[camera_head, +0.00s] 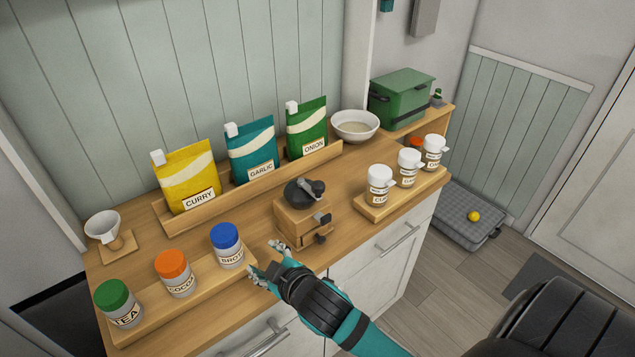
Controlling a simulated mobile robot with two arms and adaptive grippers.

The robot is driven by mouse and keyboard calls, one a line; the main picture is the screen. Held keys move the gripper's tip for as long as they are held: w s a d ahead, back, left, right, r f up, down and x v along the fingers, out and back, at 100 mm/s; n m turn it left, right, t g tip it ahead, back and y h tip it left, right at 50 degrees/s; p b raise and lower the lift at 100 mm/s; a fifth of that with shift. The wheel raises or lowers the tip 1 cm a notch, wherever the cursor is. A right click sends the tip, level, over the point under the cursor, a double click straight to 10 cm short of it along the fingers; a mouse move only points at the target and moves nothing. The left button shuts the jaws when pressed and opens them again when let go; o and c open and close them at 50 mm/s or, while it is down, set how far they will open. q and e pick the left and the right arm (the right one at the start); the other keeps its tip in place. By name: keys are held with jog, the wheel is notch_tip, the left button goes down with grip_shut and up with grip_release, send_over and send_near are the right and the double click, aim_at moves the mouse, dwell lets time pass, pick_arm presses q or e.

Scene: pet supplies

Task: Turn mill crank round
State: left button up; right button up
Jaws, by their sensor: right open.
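The mill (292,222) stands on the wooden counter, a small wooden box with a black domed top. Its crank (309,187), a short metal arm, lies across the dome near its top. Dark fittings show on the mill's right side. My right gripper (266,258) is in front of the mill and to its lower left, near the counter's front edge. Its fingers are spread, with nothing between them, and it is apart from the crank. My left gripper is out of view.
The blue-lidded jar (227,247) stands close left of my right gripper, in a row with the orange-lidded (176,274) and green-lidded (119,304) jars. Bags stand in a rack (240,184) behind the mill. White-lidded jars stand on a wooden tray (378,212) to the right.

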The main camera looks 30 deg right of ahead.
jog(key=w+a+r+n+t+y, duration=0.2)
jog(key=w+a+r+n+y, duration=0.15)
jog(key=r, duration=0.35)
jog(key=w+a+r+n+t+y, duration=0.2)
jog(key=a+r+n+y, duration=0.1)
jog(key=r+n, duration=0.3)
jog(key=w+a+r+n+t+y, duration=0.2)
jog(key=a+r+n+t+y, duration=0.1)
jog(key=r, duration=0.5)
jog(key=s+a+r+n+g+y, duration=0.2)
jog(key=a+r+n+g+y, duration=0.7)
jog(key=n, duration=0.6)
jog(key=n+g+h, duration=1.1)
jog(key=n+h, duration=0.8)
jog(key=n, duration=0.1)
send_over(318, 183)
notch_tip(318, 183, down, 5)
notch_tip(318, 183, down, 14)
jog(key=p, duration=0.2)
jog(key=shift+f+p, duration=0.15)
jog(key=shift+p, duration=0.15)
